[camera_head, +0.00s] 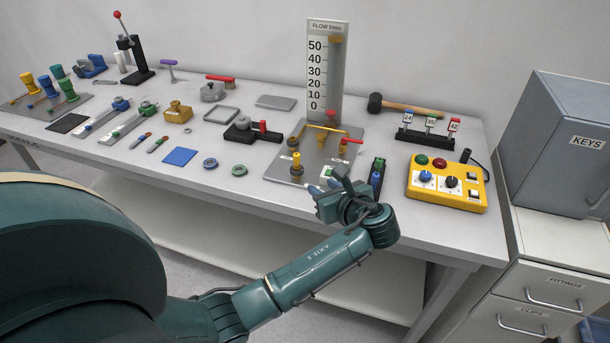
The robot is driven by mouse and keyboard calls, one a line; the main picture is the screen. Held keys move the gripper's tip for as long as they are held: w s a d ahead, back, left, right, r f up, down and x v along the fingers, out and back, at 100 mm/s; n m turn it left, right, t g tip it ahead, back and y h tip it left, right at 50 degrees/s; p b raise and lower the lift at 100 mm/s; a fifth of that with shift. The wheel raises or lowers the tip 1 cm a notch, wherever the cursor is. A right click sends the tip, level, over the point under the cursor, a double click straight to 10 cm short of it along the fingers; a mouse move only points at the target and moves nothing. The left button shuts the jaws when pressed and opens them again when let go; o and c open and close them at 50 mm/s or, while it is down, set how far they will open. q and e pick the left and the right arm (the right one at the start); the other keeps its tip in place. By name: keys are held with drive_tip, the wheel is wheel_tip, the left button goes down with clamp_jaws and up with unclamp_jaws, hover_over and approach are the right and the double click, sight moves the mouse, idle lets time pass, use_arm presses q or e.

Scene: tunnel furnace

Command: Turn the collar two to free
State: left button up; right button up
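No label in view marks a collar two, so I cannot tell which part it is. On the table are two long grey tools, one with a blue collar-like part (120,104) and one with a green one (146,108). A metal plate (325,158) carries brass fittings, with a yellow-topped one (296,164) at its front. My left gripper (333,179) is over the table's front edge, just in front of that plate, apparently touching nothing. Its fingers are small and partly hidden by its body, so its opening is unclear. My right gripper is not in view.
A small dark block with green and blue parts (377,176) stands just right of my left gripper. A yellow control box (446,183) is further right. A flow gauge (325,72) rises behind the plate. A grey KEYS cabinet (560,140) stands at the right.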

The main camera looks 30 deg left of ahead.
sight(299, 172)
use_arm(q)
drive_tip(key=x, duration=1.2)
drive_tip(key=shift+f, duration=0.1)
drive_tip(key=shift+s+d, duration=0.1)
drive_tip(key=shift+s, duration=0.05)
clamp_jaws()
drive_tip(key=shift+c, duration=0.3)
unclamp_jaws()
drive_tip(key=shift+a, duration=0.25)
drive_tip(key=shift+o, duration=0.3)
drive_tip(key=shift+d, duration=0.1)
